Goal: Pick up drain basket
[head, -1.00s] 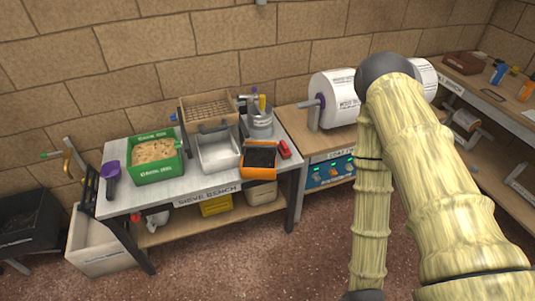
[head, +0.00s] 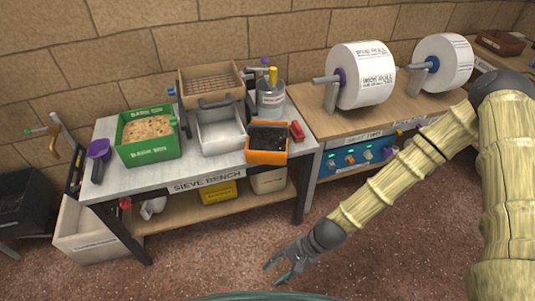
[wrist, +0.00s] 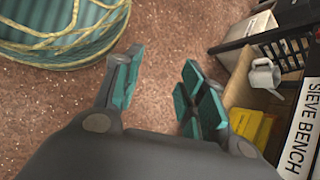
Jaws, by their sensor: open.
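No thing in view is clearly labelled as the drain basket. A pale grey open box with a dark handle (head: 219,131) stands on the sieve bench and may be it. Behind it is a wooden-framed sieve (head: 210,86) with a slatted or mesh bottom. My gripper (head: 280,264) is open and empty, low over the floor in front of the bench. In the wrist view its fingers (wrist: 160,72) are spread with only floor between them.
The sieve bench (head: 208,181) also holds a green bin (head: 147,152), an orange-rimmed box of dark soil (head: 267,155), a purple scoop (head: 98,152) and a metal pot (head: 270,98). A bench with white rolls (head: 361,75) stands at right. The floor in front is clear.

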